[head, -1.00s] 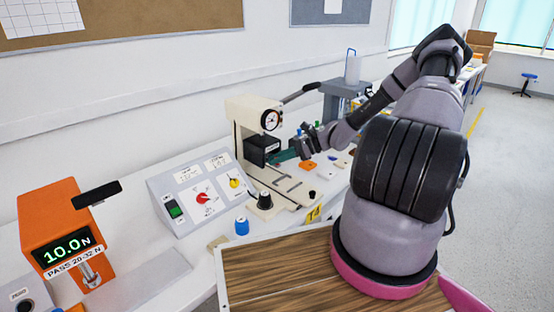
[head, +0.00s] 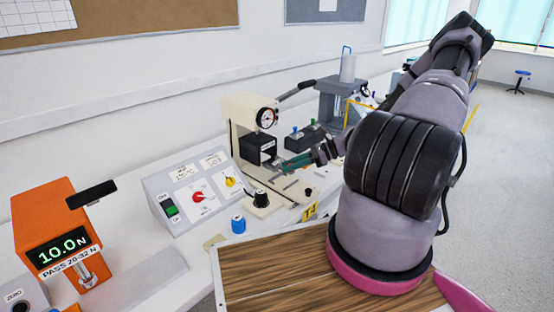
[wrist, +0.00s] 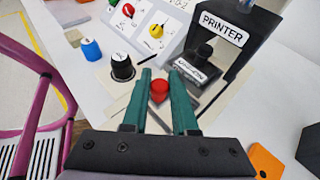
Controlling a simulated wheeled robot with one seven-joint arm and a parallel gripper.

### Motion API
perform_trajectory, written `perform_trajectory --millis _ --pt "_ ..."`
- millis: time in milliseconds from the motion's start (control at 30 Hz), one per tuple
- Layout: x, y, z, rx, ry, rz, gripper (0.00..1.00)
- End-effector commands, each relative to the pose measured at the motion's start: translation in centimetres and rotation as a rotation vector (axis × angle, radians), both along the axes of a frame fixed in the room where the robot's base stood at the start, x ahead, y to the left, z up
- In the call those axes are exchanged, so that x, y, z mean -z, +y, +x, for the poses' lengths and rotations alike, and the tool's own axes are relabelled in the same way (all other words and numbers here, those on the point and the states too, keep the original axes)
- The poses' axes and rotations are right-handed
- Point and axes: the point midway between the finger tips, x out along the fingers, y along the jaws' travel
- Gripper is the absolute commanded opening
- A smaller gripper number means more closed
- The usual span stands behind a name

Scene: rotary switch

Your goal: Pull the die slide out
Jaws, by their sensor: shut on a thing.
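In the wrist view my gripper (wrist: 159,82) has its two teal fingers closed around a red knob (wrist: 160,88). The knob appears to be the die slide's handle; the slide itself is hard to make out from the plate around it. My gripper (head: 285,165) is in front of the cream printer stand (head: 238,110), low over its base. The black printer head (head: 257,147) also shows in the wrist view, labelled PRINTER (wrist: 225,28). Below it is a dark labelled block (wrist: 190,75) with a black knob on top. The red knob is not clear in the head view.
A black dial (head: 262,198) stands left of my fingers, with a blue cap (head: 238,224) nearer. A sloped control panel (head: 195,192) stands left of the printer. An orange force gauge (head: 45,210) is farther left. An orange piece (wrist: 265,162) lies to the right in the wrist view.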

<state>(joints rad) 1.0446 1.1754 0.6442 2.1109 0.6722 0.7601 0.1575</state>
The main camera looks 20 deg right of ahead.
Motion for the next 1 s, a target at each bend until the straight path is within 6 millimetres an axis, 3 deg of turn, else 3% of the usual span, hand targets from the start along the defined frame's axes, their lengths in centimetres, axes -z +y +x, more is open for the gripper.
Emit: perform_trajectory --millis 200,567,600,667,1000 --pt "0.0 -2.2 -3.4 0.003 -0.002 -0.004 0.00" --pt "0.1 -2.5 -4.1 0.003 0.000 -0.003 0.00" --pt "0.1 -2.5 -4.1 0.002 0.001 -0.003 0.38" --pt "0.1 -2.4 -4.1 0.003 0.001 -0.003 0.57" --pt "-0.1 -2.5 -4.0 0.002 0.000 -0.002 0.57"
